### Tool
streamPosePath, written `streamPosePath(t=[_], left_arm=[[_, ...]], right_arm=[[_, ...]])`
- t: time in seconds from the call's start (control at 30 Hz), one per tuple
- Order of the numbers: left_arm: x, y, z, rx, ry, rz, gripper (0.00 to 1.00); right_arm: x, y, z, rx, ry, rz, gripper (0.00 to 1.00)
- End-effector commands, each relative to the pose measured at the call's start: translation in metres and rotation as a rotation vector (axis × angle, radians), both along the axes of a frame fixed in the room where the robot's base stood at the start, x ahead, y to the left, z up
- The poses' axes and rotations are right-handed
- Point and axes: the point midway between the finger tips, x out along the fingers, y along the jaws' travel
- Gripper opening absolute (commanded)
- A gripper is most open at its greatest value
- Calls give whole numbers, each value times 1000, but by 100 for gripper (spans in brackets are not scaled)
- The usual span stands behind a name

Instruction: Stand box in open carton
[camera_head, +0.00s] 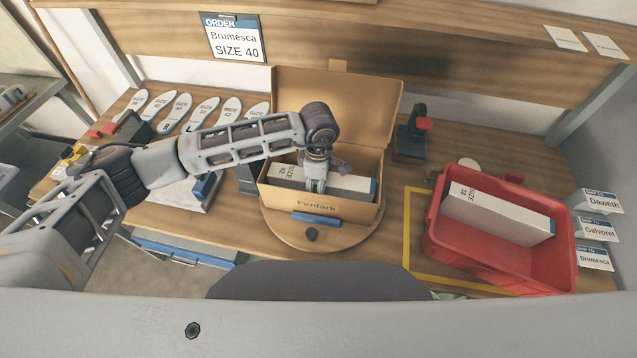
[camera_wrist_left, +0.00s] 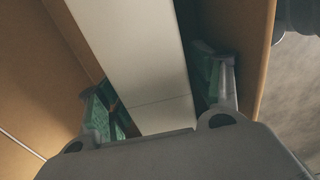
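An open brown carton (camera_head: 355,214) stands on a round wooden turntable (camera_head: 369,233), its lid (camera_head: 350,93) raised at the back. A long white box (camera_head: 352,183) marked 42 lies inside the carton, along its length. My left gripper (camera_head: 316,186) reaches down into the carton with its fingers around the middle of the box. In the left wrist view, the green-padded fingers (camera_wrist_left: 165,98) are on either side of the white box (camera_wrist_left: 140,60), with narrow dark gaps beside it. My right gripper is not in view.
A red tote (camera_head: 455,254) at the right holds a white box (camera_head: 490,214) marked 38. Several insoles (camera_head: 205,110) lie at the back left. An order sheet (camera_head: 234,39) reads Brumesca, size 40. A dark stand (camera_head: 411,140) is right of the lid.

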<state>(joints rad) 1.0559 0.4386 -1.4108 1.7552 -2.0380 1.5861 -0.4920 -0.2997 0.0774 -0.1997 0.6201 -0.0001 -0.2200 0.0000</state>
Motion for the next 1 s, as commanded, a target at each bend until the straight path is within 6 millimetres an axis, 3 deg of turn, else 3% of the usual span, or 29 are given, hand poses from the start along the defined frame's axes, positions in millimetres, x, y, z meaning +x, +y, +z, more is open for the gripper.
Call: streamPosePath(t=[0.47, 1.0], left_arm=[[0, 0, 4, 0, 0, 0, 66], [1, 0, 75, -1, -4, -1, 66]], right_arm=[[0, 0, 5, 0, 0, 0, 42], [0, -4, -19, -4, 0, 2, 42]])
